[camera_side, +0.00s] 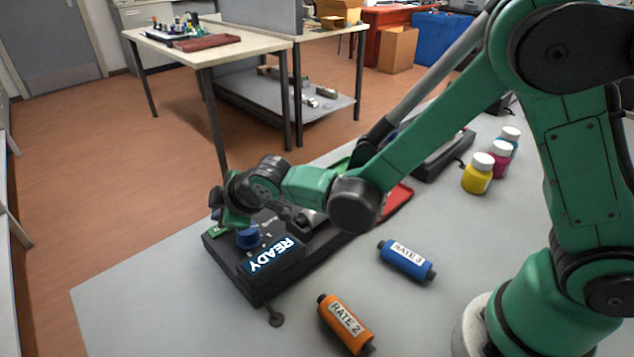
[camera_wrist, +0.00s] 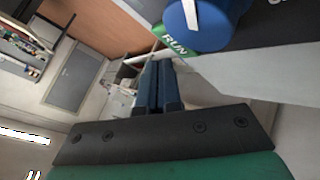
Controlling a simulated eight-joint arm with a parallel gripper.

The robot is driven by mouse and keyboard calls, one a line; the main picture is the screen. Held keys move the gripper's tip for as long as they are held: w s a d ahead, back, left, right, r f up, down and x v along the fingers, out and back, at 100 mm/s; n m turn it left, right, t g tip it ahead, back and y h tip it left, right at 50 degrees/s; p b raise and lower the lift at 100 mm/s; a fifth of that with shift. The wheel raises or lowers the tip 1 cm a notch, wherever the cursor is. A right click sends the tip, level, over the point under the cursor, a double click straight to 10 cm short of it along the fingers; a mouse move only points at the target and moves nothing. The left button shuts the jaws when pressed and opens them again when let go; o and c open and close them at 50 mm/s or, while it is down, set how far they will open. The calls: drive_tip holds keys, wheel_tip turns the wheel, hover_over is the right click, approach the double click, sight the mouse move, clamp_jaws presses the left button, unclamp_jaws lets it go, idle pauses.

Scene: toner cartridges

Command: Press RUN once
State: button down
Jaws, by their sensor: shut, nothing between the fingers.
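The dark machine (camera_side: 225,258) stands on the grey table, and its display (camera_side: 270,257) reads READY. A blue knob (camera_side: 248,239) sits on top of it and shows large in the wrist view (camera_wrist: 203,20). A green strip marked RUN (camera_wrist: 175,44) lies beside the knob in the wrist view. My gripper (camera_wrist: 158,66) is shut and empty, its fingertips close to the RUN strip; I cannot tell whether they touch. In the side view my gripper (camera_side: 228,212) is over the machine's far left end, partly hidden by my wrist.
A blue cartridge marked RATE 3 (camera_side: 407,260) and an orange cartridge marked RATE 2 (camera_side: 345,323) lie in front of the machine. A red tray (camera_side: 397,200) lies behind my arm. The table's front left is clear.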

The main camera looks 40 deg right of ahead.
idle(0.8)
drive_tip(key=shift+f, duration=0.45)
drive_tip(key=shift+f, duration=0.4)
idle(0.4)
drive_tip(key=shift+r, duration=0.85)
drive_tip(key=shift+r, duration=2.5)
